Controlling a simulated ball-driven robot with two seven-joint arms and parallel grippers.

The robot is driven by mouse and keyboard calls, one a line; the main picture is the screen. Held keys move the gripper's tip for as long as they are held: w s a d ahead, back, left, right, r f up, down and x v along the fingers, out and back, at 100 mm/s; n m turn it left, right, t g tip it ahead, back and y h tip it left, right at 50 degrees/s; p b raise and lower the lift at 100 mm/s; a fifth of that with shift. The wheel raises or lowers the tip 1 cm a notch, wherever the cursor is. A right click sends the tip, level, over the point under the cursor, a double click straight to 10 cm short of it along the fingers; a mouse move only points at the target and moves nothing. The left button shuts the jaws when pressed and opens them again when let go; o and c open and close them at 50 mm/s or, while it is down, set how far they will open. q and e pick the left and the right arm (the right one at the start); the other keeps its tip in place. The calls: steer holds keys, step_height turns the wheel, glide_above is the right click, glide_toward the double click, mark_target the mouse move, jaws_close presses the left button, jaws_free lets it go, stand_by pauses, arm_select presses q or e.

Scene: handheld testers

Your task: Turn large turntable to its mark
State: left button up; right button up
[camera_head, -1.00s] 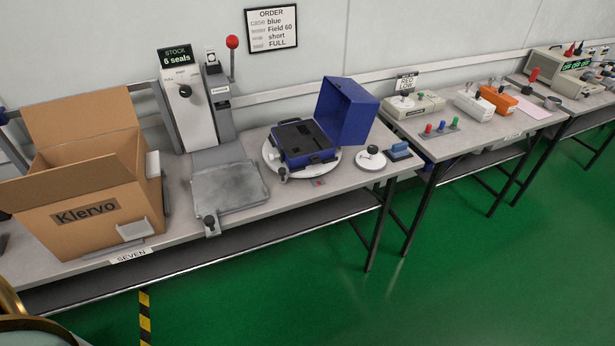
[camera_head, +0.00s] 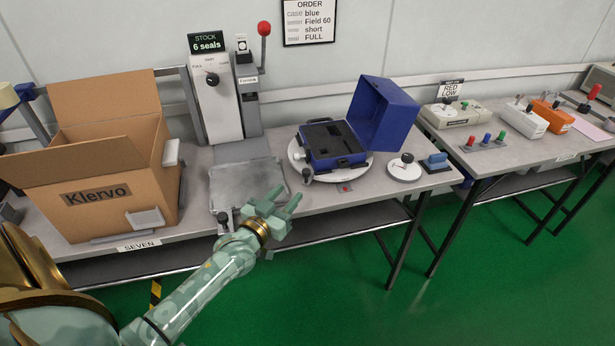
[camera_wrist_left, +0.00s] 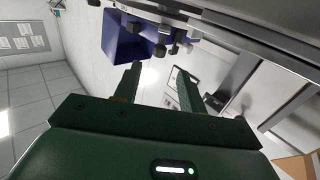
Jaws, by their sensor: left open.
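The large turntable (camera_head: 298,160) is a white disc on the bench, with an open blue case (camera_head: 333,143) on top, its lid (camera_head: 387,112) raised to the right. A dark knob (camera_head: 307,175) stands at the disc's front left edge. A small red mark (camera_head: 346,188) lies on the bench just in front of the disc. My left gripper (camera_head: 285,202) is open and empty, in front of the bench edge, left of and nearer than the turntable, apart from it. The left wrist view shows its two spread fingers (camera_wrist_left: 156,88) and the blue case (camera_wrist_left: 122,38) beyond. My right gripper is out of view.
A press with a red-ball lever (camera_head: 264,29) and a grey plate (camera_head: 247,184) stands left of the turntable. A cardboard box (camera_head: 95,165) is farther left. A small white turntable (camera_head: 404,172) and a blue-handled block (camera_head: 437,162) sit to the right.

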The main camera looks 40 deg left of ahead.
mark_target(304, 176)
arm_select(q)
steer(key=w+b, duration=0.1)
steer(key=w, duration=0.2)
steer(key=w+b, duration=0.1)
steer(key=w, duration=0.2)
steer(key=w+b, duration=0.1)
steer(key=w, duration=0.2)
steer(key=shift+a+f, duration=0.25)
steer(key=shift+a, duration=0.1)
steer(key=shift+w+r, duration=0.15)
steer(key=shift+w, duration=0.45)
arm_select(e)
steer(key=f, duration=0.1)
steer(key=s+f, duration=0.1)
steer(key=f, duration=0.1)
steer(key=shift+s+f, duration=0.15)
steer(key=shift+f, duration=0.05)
arm_select(q)
jaws_close()
